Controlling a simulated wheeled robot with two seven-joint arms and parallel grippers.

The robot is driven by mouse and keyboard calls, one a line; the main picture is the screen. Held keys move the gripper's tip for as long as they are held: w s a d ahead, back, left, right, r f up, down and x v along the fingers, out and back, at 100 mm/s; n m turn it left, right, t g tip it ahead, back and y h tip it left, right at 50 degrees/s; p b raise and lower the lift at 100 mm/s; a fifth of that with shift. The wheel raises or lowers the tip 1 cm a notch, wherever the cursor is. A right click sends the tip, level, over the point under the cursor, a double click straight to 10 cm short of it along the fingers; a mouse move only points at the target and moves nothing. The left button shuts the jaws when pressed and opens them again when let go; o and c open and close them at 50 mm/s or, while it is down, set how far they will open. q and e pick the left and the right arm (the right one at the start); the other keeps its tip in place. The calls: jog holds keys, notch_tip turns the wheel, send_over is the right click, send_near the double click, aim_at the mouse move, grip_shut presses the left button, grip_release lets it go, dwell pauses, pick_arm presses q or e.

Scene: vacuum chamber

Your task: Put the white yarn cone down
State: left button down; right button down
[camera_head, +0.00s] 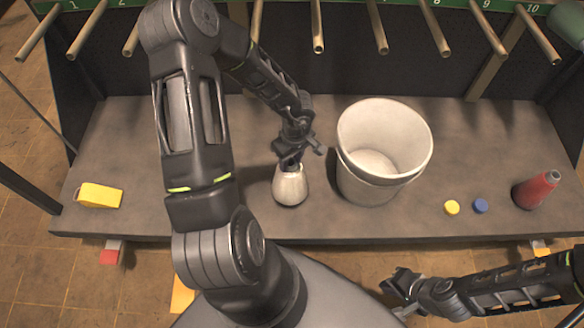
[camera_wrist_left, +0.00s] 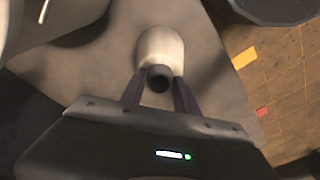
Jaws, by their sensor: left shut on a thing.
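The white yarn cone (camera_head: 291,188) is at the middle of the grey table, just left of the white bucket, and appears upright with its narrow end up. My left gripper (camera_head: 290,163) is above it, with its fingers shut on the narrow top. In the left wrist view the cone (camera_wrist_left: 161,48) shows between the two fingers (camera_wrist_left: 158,85). I cannot tell whether its base touches the table. My right gripper (camera_head: 400,288) is low at the right, in front of the table edge and away from the cone; its finger opening is unclear.
A white bucket (camera_head: 346,172) stands close right of the cone. A red cone (camera_head: 536,190), a yellow cap (camera_head: 451,207) and a blue cap (camera_head: 480,205) are on the right. A yellow block (camera_head: 100,195) lies far left. Numbered pegs (camera_head: 318,28) stick out along the back.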

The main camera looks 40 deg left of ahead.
pick_arm(q)
notch_tip(320, 180, down, 4)
jog(key=shift+r+b, duration=0.2)
jog(key=shift+b, duration=0.65)
jog(key=c, duration=0.9)
grip_release()
notch_tip(320, 180, up, 12)
jog(key=d+p, duration=0.1)
jog(key=p, duration=0.4)
jog(key=shift+f, duration=0.15)
